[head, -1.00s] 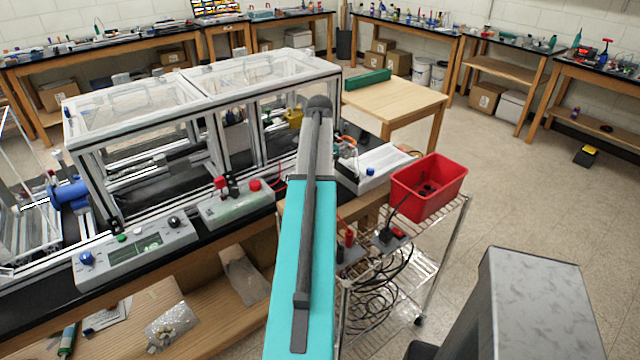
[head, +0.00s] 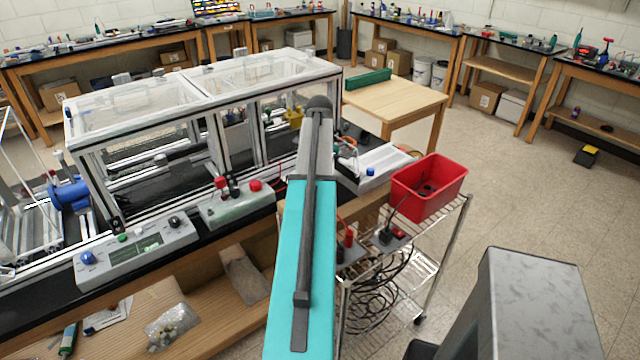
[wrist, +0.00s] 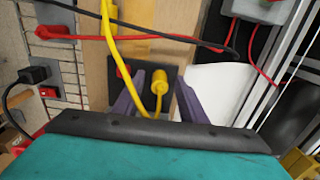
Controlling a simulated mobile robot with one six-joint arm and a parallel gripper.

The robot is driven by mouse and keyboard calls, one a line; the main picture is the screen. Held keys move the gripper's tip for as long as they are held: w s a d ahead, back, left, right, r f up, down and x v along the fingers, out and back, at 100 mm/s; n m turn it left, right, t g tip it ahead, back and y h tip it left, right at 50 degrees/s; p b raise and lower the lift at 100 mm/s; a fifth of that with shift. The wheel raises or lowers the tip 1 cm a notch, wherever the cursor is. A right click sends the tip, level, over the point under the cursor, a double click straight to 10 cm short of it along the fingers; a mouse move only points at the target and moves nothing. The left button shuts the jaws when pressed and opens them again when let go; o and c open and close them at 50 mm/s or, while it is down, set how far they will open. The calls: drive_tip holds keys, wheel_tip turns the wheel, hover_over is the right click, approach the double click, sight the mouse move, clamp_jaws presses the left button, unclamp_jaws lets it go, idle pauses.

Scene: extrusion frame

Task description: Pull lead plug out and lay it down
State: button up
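In the wrist view, a yellow lead plug (wrist: 158,81) stands at a small dark panel (wrist: 170,72), with a yellow lead (wrist: 109,40) running from it. My gripper (wrist: 160,80) has its two purple-grey fingers spread, one on each side of the yellow plug. Gaps show between the fingers and the plug, so they do not appear to touch it. A red plug or socket (wrist: 122,71) is beside the left finger. In the head view my own arm hides the gripper and the yellow plug.
In the wrist view, a red lead (wrist: 190,39) and a black lead (wrist: 150,28) cross above the panel. A black plug (wrist: 36,75) is at left.

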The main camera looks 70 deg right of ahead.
idle(0.5)
clamp_jaws()
drive_tip(key=shift+r+p, duration=0.25)
drive_tip(key=shift+p, duration=0.1)
drive_tip(key=shift+r, duration=0.35)
drive_tip(key=shift+r+p, duration=1.8)
drive_tip(key=shift+r, duration=0.7)
